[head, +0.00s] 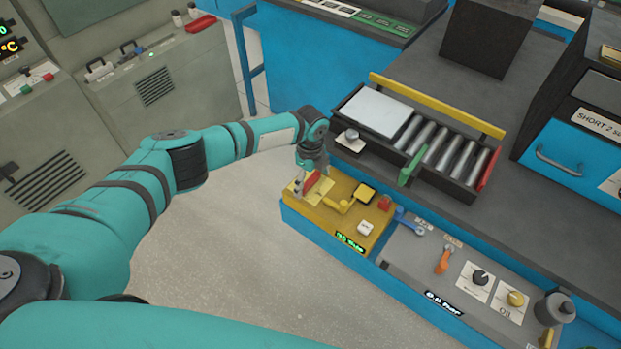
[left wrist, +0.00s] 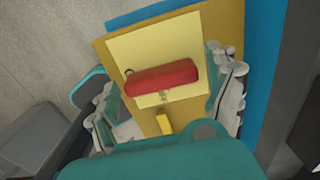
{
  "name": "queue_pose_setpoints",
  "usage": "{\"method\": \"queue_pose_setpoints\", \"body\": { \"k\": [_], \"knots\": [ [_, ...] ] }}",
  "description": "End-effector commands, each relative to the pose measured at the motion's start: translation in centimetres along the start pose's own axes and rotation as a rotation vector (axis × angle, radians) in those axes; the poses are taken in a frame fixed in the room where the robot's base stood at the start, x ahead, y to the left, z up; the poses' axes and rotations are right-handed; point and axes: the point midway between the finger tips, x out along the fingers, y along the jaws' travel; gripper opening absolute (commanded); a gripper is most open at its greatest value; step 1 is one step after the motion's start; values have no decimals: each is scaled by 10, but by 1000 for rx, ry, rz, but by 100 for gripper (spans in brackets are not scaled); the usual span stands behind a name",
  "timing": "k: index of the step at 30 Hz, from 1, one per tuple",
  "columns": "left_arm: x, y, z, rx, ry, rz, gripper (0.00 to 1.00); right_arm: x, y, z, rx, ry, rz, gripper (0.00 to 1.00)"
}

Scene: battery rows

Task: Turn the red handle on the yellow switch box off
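The yellow switch box (head: 330,226) sits on the left end of the blue-edged bench. Its red handle (head: 311,180) stands on a pale yellow plate near the box's far left corner. In the left wrist view the red handle (left wrist: 161,77) lies crosswise on the pale plate (left wrist: 135,55), between the fingers. My left gripper (head: 308,178) is over the handle from above. Its fingers (left wrist: 170,90) are apart, one on each side of the handle, with gaps showing at both ends. My right gripper is not in view.
A yellow lever (head: 345,204), a red button (head: 385,202) and a white button (head: 365,228) are on the same box. A grey panel (head: 420,255) with an orange lever (head: 444,260) and knobs is to the right. A roller tray (head: 420,185) stands behind.

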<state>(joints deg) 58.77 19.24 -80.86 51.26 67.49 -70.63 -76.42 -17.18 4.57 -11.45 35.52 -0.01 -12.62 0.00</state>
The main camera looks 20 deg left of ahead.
Motion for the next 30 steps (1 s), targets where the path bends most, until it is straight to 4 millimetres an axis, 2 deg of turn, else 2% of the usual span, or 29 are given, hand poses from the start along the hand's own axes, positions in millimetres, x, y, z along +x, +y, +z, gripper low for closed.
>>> {"method": "queue_pose_setpoints", "body": {
  "k": [1, 9, 10, 20, 30],
  "knots": [
    [0, 0, 0, 0, 0, 0, 79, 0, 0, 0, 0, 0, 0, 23],
    [0, 0, 0, 0, 0, 0, 44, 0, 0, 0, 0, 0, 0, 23],
    [0, 0, 0, 0, 0, 0, 42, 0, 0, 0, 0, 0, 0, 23],
    [-1, 0, 0, -54, 1, -1, 42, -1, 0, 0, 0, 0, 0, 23],
    [-2, 0, -2, -299, 2, 0, 42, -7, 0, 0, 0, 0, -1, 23]
  ]
}}
